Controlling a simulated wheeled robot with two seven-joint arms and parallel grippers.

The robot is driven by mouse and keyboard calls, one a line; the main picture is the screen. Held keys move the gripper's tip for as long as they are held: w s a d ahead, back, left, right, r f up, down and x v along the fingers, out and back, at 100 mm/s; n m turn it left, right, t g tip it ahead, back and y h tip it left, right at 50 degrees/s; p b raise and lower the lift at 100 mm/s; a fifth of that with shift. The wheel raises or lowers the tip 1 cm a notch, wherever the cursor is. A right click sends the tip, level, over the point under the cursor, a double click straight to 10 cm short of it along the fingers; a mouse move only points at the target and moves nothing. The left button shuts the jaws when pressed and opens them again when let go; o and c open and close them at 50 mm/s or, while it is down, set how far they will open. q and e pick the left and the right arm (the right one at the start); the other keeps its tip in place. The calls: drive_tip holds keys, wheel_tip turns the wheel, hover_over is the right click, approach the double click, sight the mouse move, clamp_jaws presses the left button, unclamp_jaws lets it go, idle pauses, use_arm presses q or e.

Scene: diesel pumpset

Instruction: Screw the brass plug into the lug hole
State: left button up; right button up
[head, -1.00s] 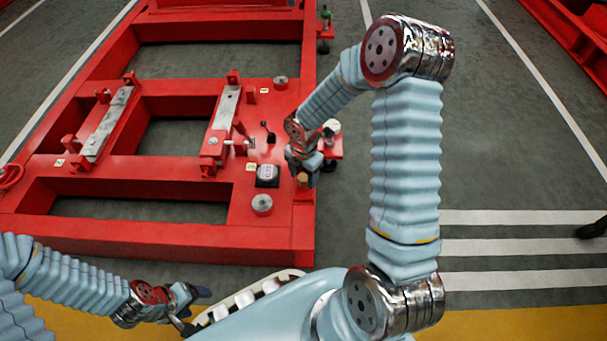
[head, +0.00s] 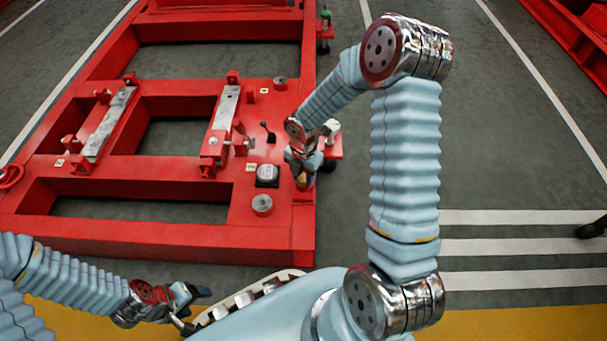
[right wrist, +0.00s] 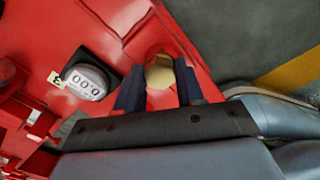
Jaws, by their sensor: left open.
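The brass plug (right wrist: 160,73) is a tan, faceted piece between the two dark fingers of my right gripper (right wrist: 162,84) in the right wrist view. The fingers appear to touch both its sides. In the head view my right gripper (head: 302,176) is at the right edge of the red frame (head: 150,232), low over the corner where the lug would be. The lug hole itself is hidden by the plug and gripper. My left gripper (head: 194,302) is open and empty at the lower left, away from the frame.
A round gauge (head: 267,173) sits on the frame left of my right gripper, with a grey cylindrical mount (head: 262,204) below it. A small red stand (head: 333,150) is just right of the gripper.

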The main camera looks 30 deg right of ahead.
clamp_jaws()
drive_tip(key=shift+f, duration=0.1)
idle(0.3)
drive_tip(key=m, duration=1.2)
drive_tip(key=shift+m, duration=0.4)
drive_tip(key=m, duration=0.4)
drive_tip(key=shift+m, duration=0.3)
drive_tip(key=m, duration=0.6)
drive_tip(key=shift+w+m, duration=0.1)
drive_tip(key=shift+m, duration=0.2)
